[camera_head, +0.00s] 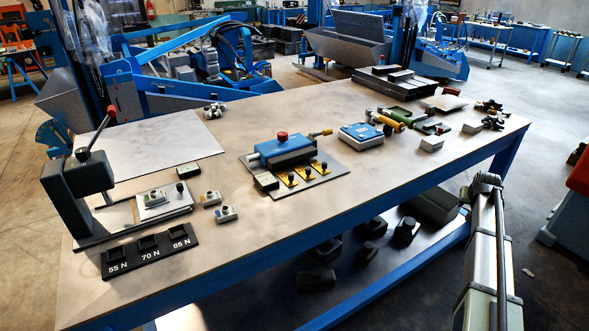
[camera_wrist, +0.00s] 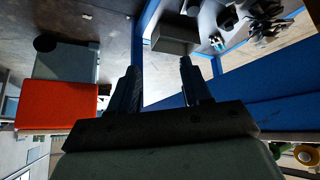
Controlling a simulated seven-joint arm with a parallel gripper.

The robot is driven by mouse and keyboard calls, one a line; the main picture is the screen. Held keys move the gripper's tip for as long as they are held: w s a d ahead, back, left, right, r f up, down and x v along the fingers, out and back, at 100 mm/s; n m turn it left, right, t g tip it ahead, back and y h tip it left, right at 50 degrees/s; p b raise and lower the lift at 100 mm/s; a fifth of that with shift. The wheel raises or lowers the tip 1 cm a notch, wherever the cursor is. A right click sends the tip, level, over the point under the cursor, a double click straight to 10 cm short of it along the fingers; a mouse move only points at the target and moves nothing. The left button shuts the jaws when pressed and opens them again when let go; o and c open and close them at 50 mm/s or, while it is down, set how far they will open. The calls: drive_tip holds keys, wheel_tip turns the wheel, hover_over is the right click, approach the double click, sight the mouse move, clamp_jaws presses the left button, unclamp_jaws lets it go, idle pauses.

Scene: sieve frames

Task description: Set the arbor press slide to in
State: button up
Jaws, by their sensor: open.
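The arbor press (camera_head: 78,180) is a dark grey block on a base at the left end of the table, with a lever (camera_head: 103,132) topped by a red knob. Its slide (camera_head: 163,204) is a light plate with a dark knob. The slide lies on the base to the right of the press body, apart from the upright. My gripper (camera_wrist: 158,78) shows in the wrist view with its two dark fingers apart and nothing between them. It is far from the press, and the press is not identifiable in the wrist view.
A black rack (camera_head: 150,250) marked 55 N, 70 N and 85 N lies in front of the press. Small blocks (camera_head: 226,214) sit right of the slide. A blue fixture (camera_head: 282,150) stands mid-table. My arm (camera_head: 493,250) is beyond the table's right front edge.

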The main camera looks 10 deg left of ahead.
drive_tip(key=w+a+r+t, duration=0.15)
drive_tip(key=w+r, duration=0.25)
drive_tip(key=r, duration=0.5)
drive_tip(key=a+r+n, duration=0.1)
drive_tip(key=a+r, duration=0.1)
drive_tip(key=a, duration=0.6)
drive_tip(key=w+a+r+n+y, duration=0.1)
drive_tip(key=a+r, duration=0.1)
drive_tip(key=a, duration=0.6)
drive_tip(key=a+r+n+y, duration=0.1)
drive_tip(key=a+r, duration=0.1)
drive_tip(key=a, duration=0.7)
drive_tip(key=shift+w+a+n+g, duration=0.1)
drive_tip(key=shift+w+n+g, duration=0.25)
drive_tip(key=shift+w+n, duration=0.05)
drive_tip(key=s+a+r+n+g+y, duration=0.1)
drive_tip(key=s+a, duration=0.1)
drive_tip(key=a, duration=0.7)
drive_tip(key=s+a+r+n+y, duration=0.1)
drive_tip(key=s+a+r, duration=0.1)
drive_tip(key=a, duration=0.7)
drive_tip(key=n+g+y, duration=0.2)
drive_tip(key=n+g, duration=0.2)
drive_tip(key=n, duration=0.4)
approach(179, 185)
drive_tip(key=x, duration=0.8)
drive_tip(key=shift+w+a+f, duration=0.15)
drive_tip(key=shift+a+f, duration=0.05)
drive_tip(key=shift+f, duration=0.1)
drive_tip(key=shift+c, duration=0.2)
